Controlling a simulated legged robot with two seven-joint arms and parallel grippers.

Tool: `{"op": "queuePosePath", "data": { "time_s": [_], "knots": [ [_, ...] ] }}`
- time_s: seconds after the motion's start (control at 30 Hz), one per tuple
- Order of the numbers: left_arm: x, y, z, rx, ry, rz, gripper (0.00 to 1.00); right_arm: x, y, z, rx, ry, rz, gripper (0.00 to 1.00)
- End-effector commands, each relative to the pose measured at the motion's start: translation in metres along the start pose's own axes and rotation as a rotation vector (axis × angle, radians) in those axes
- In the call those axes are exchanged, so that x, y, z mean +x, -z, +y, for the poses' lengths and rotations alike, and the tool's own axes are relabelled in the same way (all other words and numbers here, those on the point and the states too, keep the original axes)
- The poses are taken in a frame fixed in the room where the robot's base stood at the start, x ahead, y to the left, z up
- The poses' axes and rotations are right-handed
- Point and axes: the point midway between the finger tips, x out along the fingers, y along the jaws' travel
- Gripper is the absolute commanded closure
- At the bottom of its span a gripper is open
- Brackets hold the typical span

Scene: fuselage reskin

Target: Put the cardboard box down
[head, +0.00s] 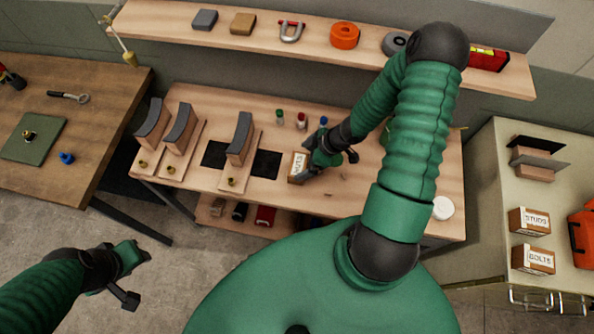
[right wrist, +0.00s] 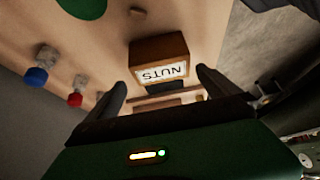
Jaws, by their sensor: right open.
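The small cardboard box labelled NUTS (head: 298,167) rests on the wooden workbench (head: 375,205), right of the dark mat. My right gripper (head: 325,163) is just right of the box in the head view. In the right wrist view, the box (right wrist: 160,57) shows upside down, just beyond the tips of the two spread fingers (right wrist: 163,84). The right gripper is open, with nothing held between its fingers. My left gripper (head: 136,275) is open and empty over the floor at lower left, away from the bench.
Curved grey-topped blocks (head: 240,137) stand left of the box. Small red, green and blue-capped bottles (head: 301,121) stand behind it. A shelf (head: 270,42) with several items runs behind the bench. STUDS (head: 530,221) and BOLTS (head: 533,259) boxes sit on the right cabinet.

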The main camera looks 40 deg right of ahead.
Motion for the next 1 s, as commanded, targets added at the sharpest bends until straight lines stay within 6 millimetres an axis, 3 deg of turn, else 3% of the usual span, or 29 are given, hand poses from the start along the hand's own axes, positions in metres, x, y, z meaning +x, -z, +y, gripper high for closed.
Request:
{"op": "queuePosePath", "data": {
  "time_s": [0.03, 0.23, 0.43, 0.73, 1.0],
  "knots": [
    [0.011, -0.003, 0.0, 0.0, 0.0, 0.0, 0.64, 0.015, -0.003, 0.0, -0.001, 0.001, 0.001, 0.0],
    [0.021, -0.005, 0.0, 0.0, 0.0, 0.001, 0.64, 0.035, -0.002, -0.001, -0.002, 0.0, -0.001, 0.0],
    [0.034, -0.008, 0.0, 0.001, 0.0, 0.0, 0.64, 0.07, -0.002, -0.005, -0.002, 0.002, -0.003, 0.0],
    [0.034, -0.008, 0.0, 0.0, 0.0, 0.001, 0.64, 0.077, -0.001, -0.004, -0.002, -0.001, -0.002, 0.0],
    [0.034, -0.008, 0.0, 0.0, 0.0, 0.001, 0.64, 0.077, -0.002, -0.003, -0.001, -0.001, -0.002, 0.35]
  ]
}}
